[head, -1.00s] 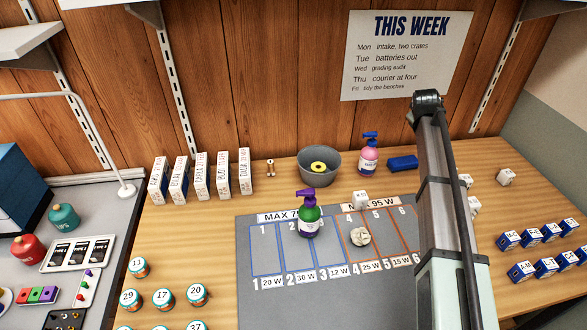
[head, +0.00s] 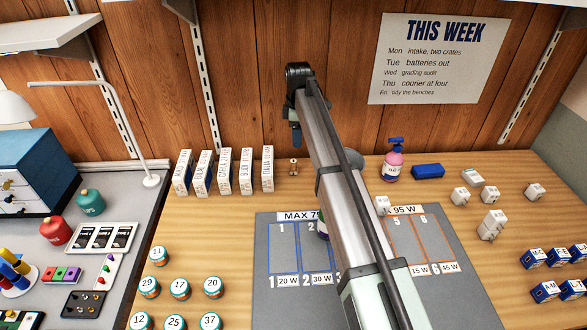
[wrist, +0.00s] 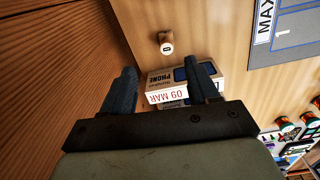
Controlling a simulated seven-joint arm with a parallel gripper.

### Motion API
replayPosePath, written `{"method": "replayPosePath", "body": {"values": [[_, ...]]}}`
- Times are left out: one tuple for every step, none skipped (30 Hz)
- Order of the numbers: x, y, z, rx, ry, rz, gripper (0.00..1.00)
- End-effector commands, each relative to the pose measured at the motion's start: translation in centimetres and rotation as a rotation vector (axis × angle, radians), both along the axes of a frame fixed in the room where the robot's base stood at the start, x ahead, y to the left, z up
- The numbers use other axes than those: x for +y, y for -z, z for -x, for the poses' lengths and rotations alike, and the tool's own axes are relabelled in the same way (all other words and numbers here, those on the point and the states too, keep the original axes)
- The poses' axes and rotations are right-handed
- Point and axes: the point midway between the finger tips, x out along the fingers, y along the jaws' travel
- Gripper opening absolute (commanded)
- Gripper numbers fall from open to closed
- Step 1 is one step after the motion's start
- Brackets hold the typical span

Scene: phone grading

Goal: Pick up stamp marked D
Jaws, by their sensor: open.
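No letter D is legible in either view. A white phone box (wrist: 168,96) labelled 09 MAR shows between and under the fingers.
The row of upright white boxes (head: 224,172) stands close left of my gripper. The grey mat (head: 290,245) is in front, partly covered by my arm. A pink pump bottle (head: 393,162) and a blue block (head: 428,171) stand to the right. The wooden wall is close behind.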

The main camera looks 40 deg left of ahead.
Motion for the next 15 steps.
{"method": "replayPosePath", "body": {"values": [[0.4, -0.1, 0.6, 0.008, -0.017, 0.009, 0.6], [0.5, -0.1, 0.9, 0.014, -0.023, 0.013, 0.6], [0.5, 0.0, 1.1, 0.018, -0.028, 0.016, 0.6], [0.6, 0.1, 1.2, 0.02, -0.031, 0.018, 0.6], [0.6, 0.2, 1.3, 0.021, -0.032, 0.019, 0.6], [0.6, 0.5, 1.3, 0.021, -0.033, 0.02, 0.6], [0.5, 0.7, 1.3, 0.021, -0.032, 0.02, 0.6], [0.5, 1.0, 1.3, 0.021, -0.032, 0.02, 0.6], [0.5, 1.4, 1.3, 0.021, -0.032, 0.019, 0.6], [0.5, 1.8, 1.3, 0.021, -0.031, 0.019, 0.6], [0.5, 2.3, 1.3, 0.021, -0.031, 0.019, 0.6], [0.5, 2.9, 1.3, 0.021, -0.031, 0.019, 0.6], [0.5, 3.4, 1.3, 0.021, -0.031, 0.02, 0.6], [0.5, 3.9, 1.3, 0.02, -0.031, 0.02, 0.6], [0.5, 4.6, 1.3, 0.021, -0.031, 0.019, 0.6]]}}
